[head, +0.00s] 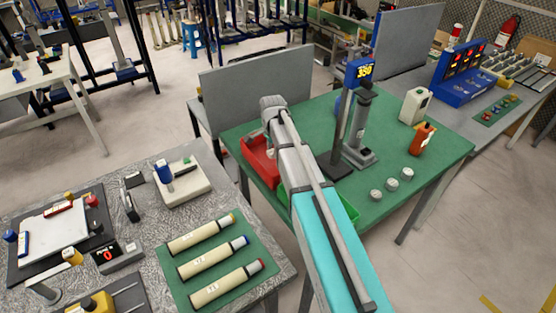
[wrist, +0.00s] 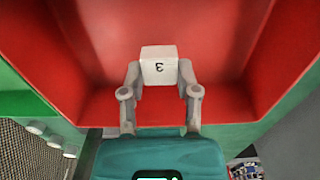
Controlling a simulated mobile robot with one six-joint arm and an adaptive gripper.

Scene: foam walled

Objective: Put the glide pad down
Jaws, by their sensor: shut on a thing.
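I cannot tell whether the pad touches the bin floor. In the head view the red bin (head: 259,170) stands on the green-topped table, and my arm's end is over it, hiding the pad and most of my gripper.
A green bin (head: 350,209) stands beside the red one, partly behind my arm. A stand with a blue display (head: 359,71) is to the right. Several grey round pieces (head: 391,185), an orange bottle (head: 422,139) and a grey panel (head: 255,90) are nearby.

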